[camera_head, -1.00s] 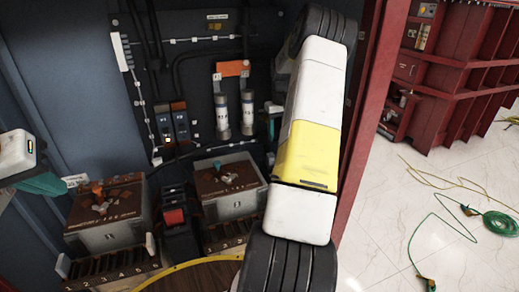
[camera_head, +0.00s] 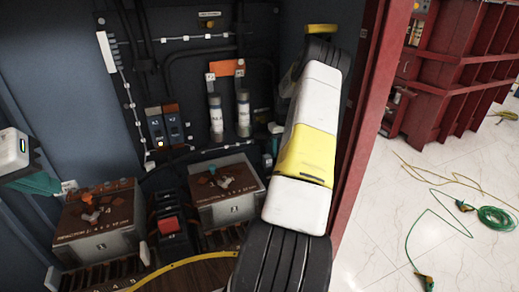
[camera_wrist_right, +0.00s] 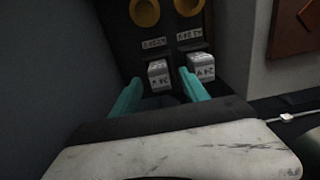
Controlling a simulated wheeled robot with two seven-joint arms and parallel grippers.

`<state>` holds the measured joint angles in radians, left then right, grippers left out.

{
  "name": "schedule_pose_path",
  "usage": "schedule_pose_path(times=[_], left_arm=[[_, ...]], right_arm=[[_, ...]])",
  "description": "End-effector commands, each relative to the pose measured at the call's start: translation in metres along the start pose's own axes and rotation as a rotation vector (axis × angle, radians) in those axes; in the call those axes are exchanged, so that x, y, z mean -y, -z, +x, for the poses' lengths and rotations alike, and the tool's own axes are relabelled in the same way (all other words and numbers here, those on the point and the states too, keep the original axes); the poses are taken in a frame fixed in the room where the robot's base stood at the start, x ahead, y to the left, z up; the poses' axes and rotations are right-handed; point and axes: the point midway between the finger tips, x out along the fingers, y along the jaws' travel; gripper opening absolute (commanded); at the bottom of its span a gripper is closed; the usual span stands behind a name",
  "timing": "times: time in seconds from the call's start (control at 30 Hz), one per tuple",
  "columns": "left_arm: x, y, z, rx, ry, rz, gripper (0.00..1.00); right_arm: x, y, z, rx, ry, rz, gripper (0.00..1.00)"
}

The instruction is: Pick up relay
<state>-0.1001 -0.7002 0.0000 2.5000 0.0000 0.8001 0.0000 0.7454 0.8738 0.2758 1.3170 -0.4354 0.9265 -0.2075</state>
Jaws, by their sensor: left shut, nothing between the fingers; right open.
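Two dark modules (camera_head: 163,127) with blue and orange-brown tops stand side by side on the cabinet's back panel. I cannot tell for sure which part is the relay. In the right wrist view, a left pale block (camera_wrist_right: 158,74) and a right pale block (camera_wrist_right: 201,67) sit below yellow rings. My right gripper (camera_wrist_right: 160,78) is open. The left block appears between its teal fingers, beyond the tips; no contact shows. In the head view my right arm hides that gripper. My left gripper (camera_head: 40,184), with teal fingers, is shut and empty at the left edge.
A left grey box (camera_head: 100,236) and right grey box (camera_head: 232,208) with brown tops flank a black unit with a red block (camera_head: 168,226). Two pale cylinders (camera_head: 243,112) hang under an orange bar. The red cabinet edge (camera_head: 358,130) is close beside my right arm.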

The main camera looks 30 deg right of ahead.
Motion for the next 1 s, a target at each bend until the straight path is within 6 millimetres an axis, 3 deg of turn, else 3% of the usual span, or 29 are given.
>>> schedule_pose_path(times=[0.13, 0.37, 0.63, 1.0], left_arm=[[0.000, 0.000, 0.000, 0.000, 0.000, 0.000, 0.00], [0.000, 0.000, 0.000, 0.000, 0.000, 0.000, 0.00], [0.000, 0.000, 0.000, 0.000, 0.000, 0.000, 0.00], [0.000, 0.000, 0.000, 0.000, 0.000, 0.000, 0.00]], right_arm=[[0.000, 0.000, 0.018, 0.001, 0.001, 0.000, 0.53], [-0.001, 0.000, 0.019, 0.000, 0.000, 0.001, 0.51], [-0.001, 0.000, 0.019, 0.000, 0.000, 0.000, 0.00], [-0.001, 0.000, 0.016, -0.001, -0.001, 0.000, 0.00]])
